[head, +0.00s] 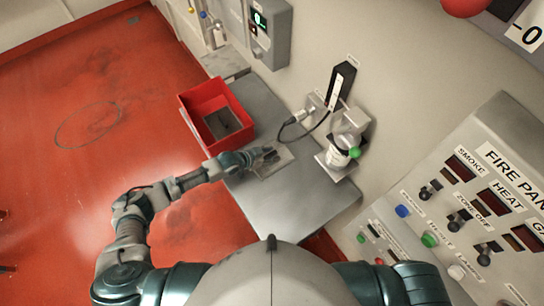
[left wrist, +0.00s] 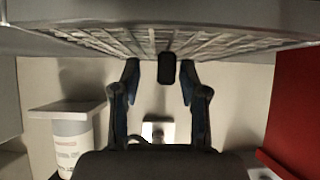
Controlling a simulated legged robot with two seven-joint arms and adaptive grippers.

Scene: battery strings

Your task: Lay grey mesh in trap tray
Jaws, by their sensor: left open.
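A flat grey square piece (head: 283,162) lies on the grey table beside the red box. In the left wrist view, a pale grid like mesh (left wrist: 110,40) spans the top, along the table surface. I cannot tell the mesh apart from a tray under it. My left gripper (head: 268,154) is over the grey square and covers part of it. My right gripper is out of view.
The red open box (head: 215,108), with a dark floor, stands left of the gripper. A bottle (head: 342,150) on a bracket and a black cable (head: 310,130) are to the right. The near part of the grey table (head: 295,205) is clear. A fire panel (head: 480,200) stands at right.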

